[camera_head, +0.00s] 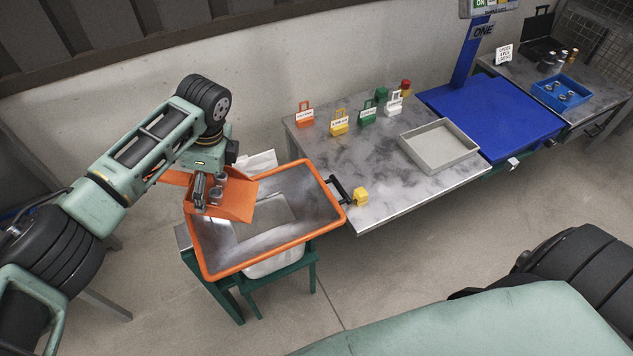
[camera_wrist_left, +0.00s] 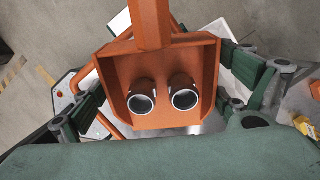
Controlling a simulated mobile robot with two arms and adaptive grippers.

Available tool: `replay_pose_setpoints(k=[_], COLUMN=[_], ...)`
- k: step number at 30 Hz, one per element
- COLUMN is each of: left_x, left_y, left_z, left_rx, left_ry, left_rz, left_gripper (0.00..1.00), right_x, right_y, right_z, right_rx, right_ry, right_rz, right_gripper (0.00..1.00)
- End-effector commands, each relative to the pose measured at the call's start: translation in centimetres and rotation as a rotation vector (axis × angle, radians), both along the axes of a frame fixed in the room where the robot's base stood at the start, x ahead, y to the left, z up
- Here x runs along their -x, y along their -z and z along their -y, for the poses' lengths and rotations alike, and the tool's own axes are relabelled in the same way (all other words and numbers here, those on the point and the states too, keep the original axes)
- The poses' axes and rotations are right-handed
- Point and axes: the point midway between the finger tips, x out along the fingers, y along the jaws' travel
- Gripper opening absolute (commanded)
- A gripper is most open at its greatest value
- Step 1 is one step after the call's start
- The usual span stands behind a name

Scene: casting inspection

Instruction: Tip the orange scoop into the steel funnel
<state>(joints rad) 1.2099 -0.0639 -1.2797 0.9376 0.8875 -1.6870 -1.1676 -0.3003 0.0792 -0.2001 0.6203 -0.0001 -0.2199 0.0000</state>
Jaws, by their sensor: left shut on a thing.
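The orange scoop (camera_head: 237,203) is in my left gripper (camera_head: 208,188), held over the left part of the steel funnel (camera_head: 308,212). The funnel is a wide rectangular steel hopper with an orange rim. My left gripper is shut on the scoop; in the left wrist view its dark green fingers flank the scoop (camera_wrist_left: 165,119). Two grey hollow cylindrical castings (camera_wrist_left: 142,96) lie side by side inside the scoop. They also show in the head view (camera_head: 216,192), partly behind the gripper. I cannot tell the scoop's exact tilt. My right gripper is out of view.
The funnel rests on a green stand (camera_head: 312,265) over a pale bin (camera_head: 278,262).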

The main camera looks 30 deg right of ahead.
Motion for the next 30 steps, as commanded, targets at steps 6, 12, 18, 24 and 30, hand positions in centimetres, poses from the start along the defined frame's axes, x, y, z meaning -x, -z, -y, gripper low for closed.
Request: replay_pose_setpoints(k=[6, 12, 18, 24, 30], left_x=[1.1, 1.8, 1.9, 2.0, 2.0], left_y=[-0.6, -0.7, -1.2, -1.3, -3.8], left_z=[2.1, 3.3, 3.4, 3.4, 3.4], left_rx=[-0.22, -0.372, -0.413, -0.411, -0.408], left_ry=[0.006, 0.002, -0.002, 0.0, 0.0], left_rz=[0.128, 0.217, 0.24, 0.236, 0.235], left_gripper=[0.59, 0.59, 0.59, 0.59, 0.59], right_x=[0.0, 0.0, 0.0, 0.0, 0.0], right_y=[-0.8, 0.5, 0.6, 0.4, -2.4], right_z=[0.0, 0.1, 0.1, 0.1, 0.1], right_rx=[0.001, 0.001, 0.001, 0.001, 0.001], right_ry=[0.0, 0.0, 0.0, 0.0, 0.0], right_rz=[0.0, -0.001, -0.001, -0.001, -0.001], right_gripper=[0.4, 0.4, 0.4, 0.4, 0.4])
